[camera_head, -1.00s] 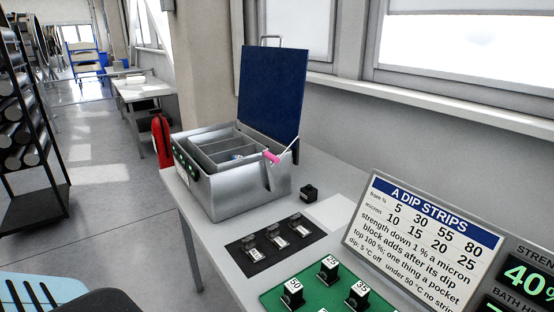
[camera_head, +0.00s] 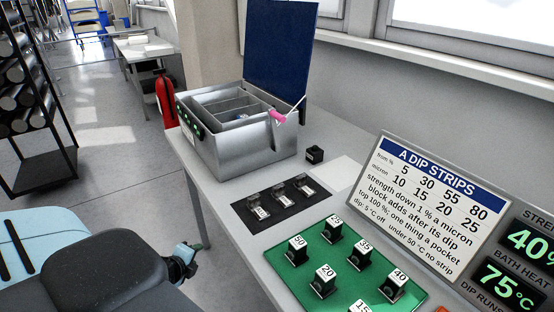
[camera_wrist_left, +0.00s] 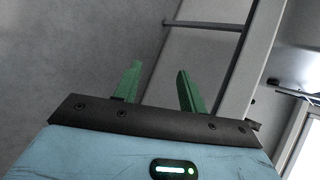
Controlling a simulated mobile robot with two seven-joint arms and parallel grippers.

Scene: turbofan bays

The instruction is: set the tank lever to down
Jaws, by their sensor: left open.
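The tank (camera_head: 240,150) is a grey metal box on the bench, with its blue lid (camera_head: 280,45) standing open. A pink lever handle (camera_head: 278,117) sits at the rim level near its right front corner, above a dark slot in the wall; the lever is not down along the wall. My left gripper (camera_head: 186,262) is low at the left, beside the bench edge, well away from the lever and partly hidden by my arm. In the left wrist view its two green fingers (camera_wrist_left: 159,70) are apart with nothing between them. My right gripper is not in view.
A dark plate (camera_head: 282,205) with several small labelled clips lies before the tank. A green board (camera_head: 335,275) holds several numbered black blocks. A small black block (camera_head: 315,154) stands right of the tank. A sign (camera_head: 425,205) and displays (camera_head: 510,285) stand at right. A red extinguisher (camera_head: 166,100) is behind.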

